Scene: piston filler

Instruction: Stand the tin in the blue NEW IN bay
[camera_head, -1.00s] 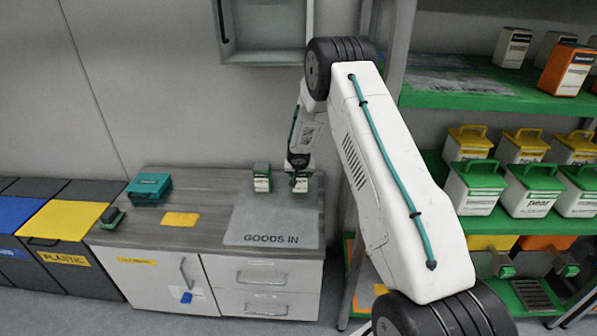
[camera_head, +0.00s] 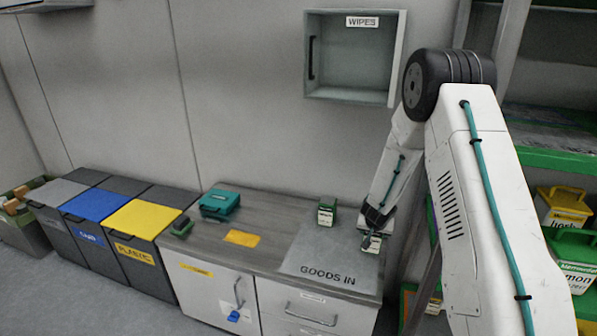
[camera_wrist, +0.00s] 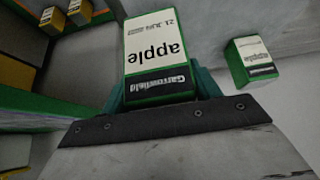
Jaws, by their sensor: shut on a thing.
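My gripper (camera_head: 374,232) is shut on a tin (camera_head: 371,244) over the right part of the grey GOODS IN mat (camera_head: 320,262). In the wrist view the held tin (camera_wrist: 158,48) is green with a white label reading "apple", between the teal jaws (camera_wrist: 160,88). I cannot tell whether it touches the mat. A second green and white tin (camera_head: 326,211) stands at the back of the mat, to the left of my gripper; it also shows at the right in the wrist view (camera_wrist: 249,60). I cannot make out a blue NEW IN bay in these frames.
A teal case (camera_head: 219,204), a dark green-based object (camera_head: 181,226) and a yellow card (camera_head: 242,238) lie on the counter (camera_head: 262,208). Lidded bins (camera_head: 92,205) stand left. A wall box labelled WIPES (camera_head: 352,60) hangs above. Green shelving with containers (camera_head: 566,207) stands right.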

